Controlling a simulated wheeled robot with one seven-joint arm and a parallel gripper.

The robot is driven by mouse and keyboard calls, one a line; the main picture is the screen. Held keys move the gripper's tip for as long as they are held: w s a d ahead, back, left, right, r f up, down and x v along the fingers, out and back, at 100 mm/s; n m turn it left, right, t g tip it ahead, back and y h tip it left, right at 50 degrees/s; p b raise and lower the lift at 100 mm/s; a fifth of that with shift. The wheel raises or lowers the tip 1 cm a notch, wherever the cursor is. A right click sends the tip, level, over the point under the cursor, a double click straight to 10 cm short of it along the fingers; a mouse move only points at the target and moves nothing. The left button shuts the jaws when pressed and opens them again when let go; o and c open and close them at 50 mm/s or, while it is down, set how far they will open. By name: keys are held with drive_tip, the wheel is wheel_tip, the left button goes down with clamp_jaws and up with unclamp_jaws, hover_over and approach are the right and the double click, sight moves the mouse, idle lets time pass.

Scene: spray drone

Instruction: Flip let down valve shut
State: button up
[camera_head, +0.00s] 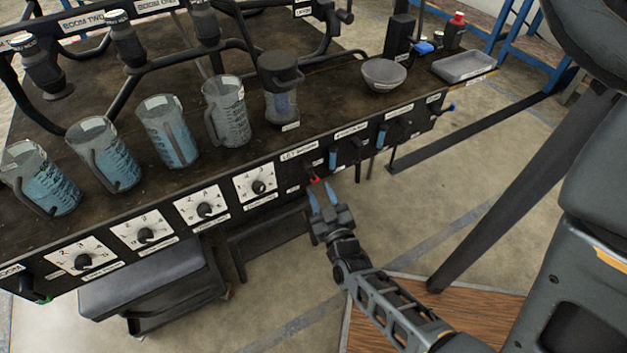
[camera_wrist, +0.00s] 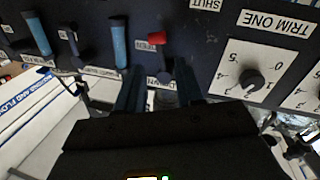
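A small red-tipped lever (camera_wrist: 157,40) is on the front panel of the dark bench. In the head view its red part (camera_head: 314,180) shows just beyond my fingertips, below a white label that seems to read "LET DOWN". My gripper (camera_wrist: 158,80) is open, its two fingers spread on either side of the lever's dark lower part. The wrist view does not show whether either finger touches it. In the head view my gripper (camera_head: 322,195) is close to the panel's front. An upside-down "SHUT" label (camera_wrist: 207,4) is near the lever; a smaller label behind the red tip is hard to read.
Blue-handled levers (camera_wrist: 119,42) stand beside the red one. A "TRIM ONE" dial (camera_wrist: 253,82) is on the other side. Several jugs (camera_head: 168,133) of blue liquid, a bowl (camera_head: 384,75) and a grey tray (camera_head: 465,66) sit on the bench. The floor before the panel's right part is open.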

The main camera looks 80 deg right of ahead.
sight(314, 177)
drive_tip(key=shift+x, duration=2.75)
drive_tip(key=shift+c, duration=0.3)
clamp_jaws()
